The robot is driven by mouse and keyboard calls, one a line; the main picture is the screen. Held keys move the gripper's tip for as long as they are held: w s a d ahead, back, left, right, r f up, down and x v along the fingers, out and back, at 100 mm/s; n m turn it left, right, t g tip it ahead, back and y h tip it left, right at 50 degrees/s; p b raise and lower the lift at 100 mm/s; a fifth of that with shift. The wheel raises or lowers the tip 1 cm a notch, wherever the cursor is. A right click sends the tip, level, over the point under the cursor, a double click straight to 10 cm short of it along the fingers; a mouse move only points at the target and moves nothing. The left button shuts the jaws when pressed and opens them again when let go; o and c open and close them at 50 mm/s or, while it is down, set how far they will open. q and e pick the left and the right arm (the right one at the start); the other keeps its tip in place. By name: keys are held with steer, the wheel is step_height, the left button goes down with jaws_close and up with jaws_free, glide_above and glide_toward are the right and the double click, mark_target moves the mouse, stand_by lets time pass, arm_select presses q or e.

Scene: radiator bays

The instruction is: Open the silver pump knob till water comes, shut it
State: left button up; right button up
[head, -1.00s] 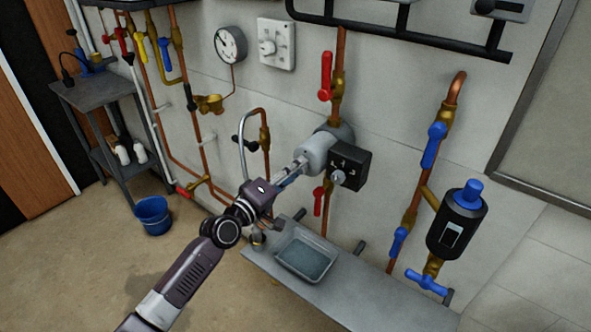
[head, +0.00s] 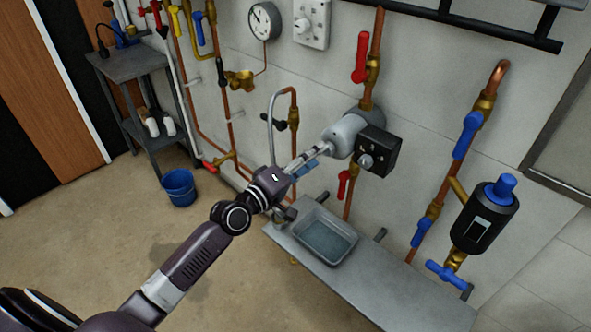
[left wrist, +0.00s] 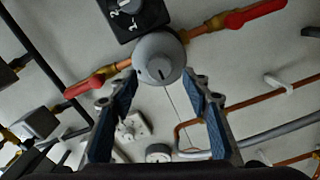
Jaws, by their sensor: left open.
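The grey pump (head: 348,132) sits on a copper pipe at the wall, with a black box (head: 378,152) on its right side. A silver knob (head: 366,161) is on the box front. In the left wrist view the pump's round grey face (left wrist: 168,48) has a slotted round centre (left wrist: 160,68). My left gripper (head: 322,150) is at the pump's front. In the left wrist view its open blue-padded fingers (left wrist: 160,80) stand either side below the face, with nothing between them. I cannot tell whether they touch it. No water is visible at the pump. My right gripper is not in view.
A shallow grey tray (head: 326,241) lies on a low bench (head: 385,292) below the pump. Red-handled valves (head: 361,58) are above and below the pump. A blue-topped black filter (head: 484,222) is to the right. A blue bucket (head: 180,188) stands on the floor.

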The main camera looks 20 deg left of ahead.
arm_select(q)
steer(key=v, duration=0.8)
steer(key=shift+r, duration=0.1)
